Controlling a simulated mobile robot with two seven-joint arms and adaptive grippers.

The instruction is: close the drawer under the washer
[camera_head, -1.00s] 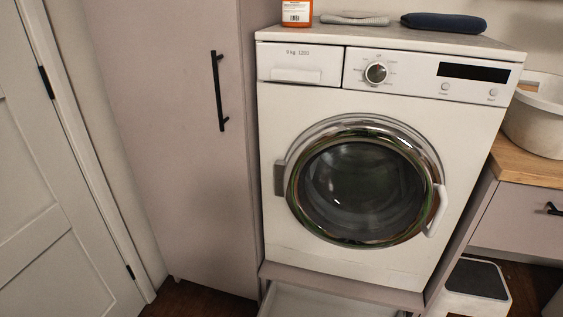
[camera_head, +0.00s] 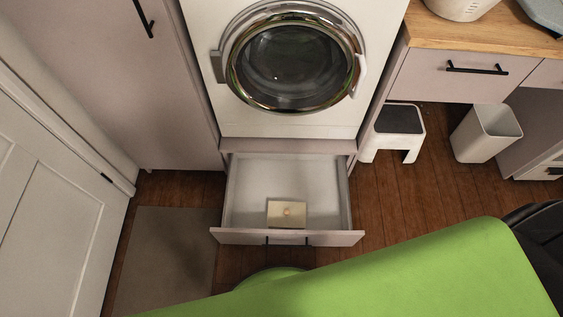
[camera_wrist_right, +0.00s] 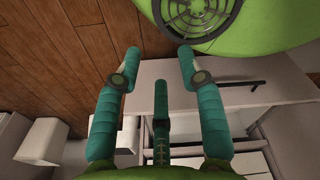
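The drawer (camera_head: 240,190) under the washer (camera_head: 290,122) is pulled out. A small beige box (camera_head: 287,213) lies inside near the front. That gripper's teal fingers are spread apart, with nothing between the tips. It appears close to the drawer front; contact cannot be told. My left gripper is out of view.
A white step stool (camera_head: 397,128) and a white bin (camera_head: 486,131) stand on the floor right of the drawer. A tall cabinet (camera_head: 150,90) is at the left, with a grey mat (camera_head: 160,255) on the floor before it. The washer door is shut.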

